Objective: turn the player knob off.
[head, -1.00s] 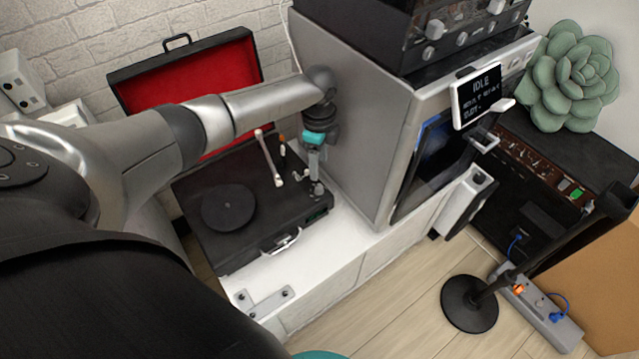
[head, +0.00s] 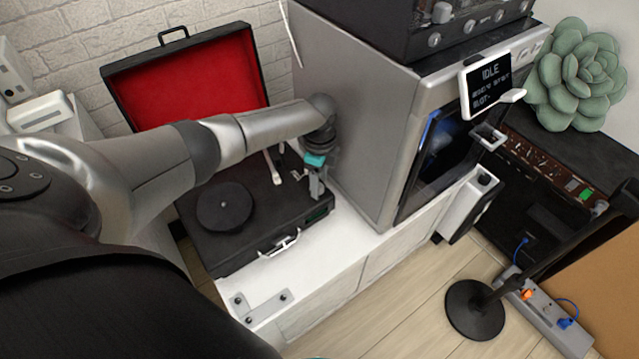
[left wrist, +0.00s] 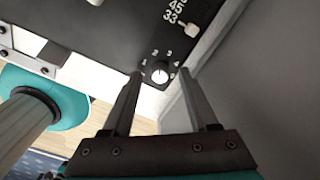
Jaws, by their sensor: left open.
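The player (head: 290,215) is a black suitcase record player with its red-lined lid (head: 185,75) open and a dark platter (head: 224,206). My left gripper (head: 317,192) points down at its right end, beside the big metal cabinet. In the left wrist view, the player knob (left wrist: 160,72) is a small round knob with a white top and numbers around it on the black deck. My left gripper (left wrist: 160,78) is open, its two fingers on either side of the knob's picture position; contact cannot be told. In the head view the knob is hidden or too small to make out. My right gripper is not in view.
The metal cabinet (head: 355,110) stands close on the right of the player, with a knobbed black unit (head: 440,30) on top. A white slider (left wrist: 192,29) is near the knob. The tonearm (head: 272,168) is partly covered by my left arm. A succulent (head: 578,75) sits far right.

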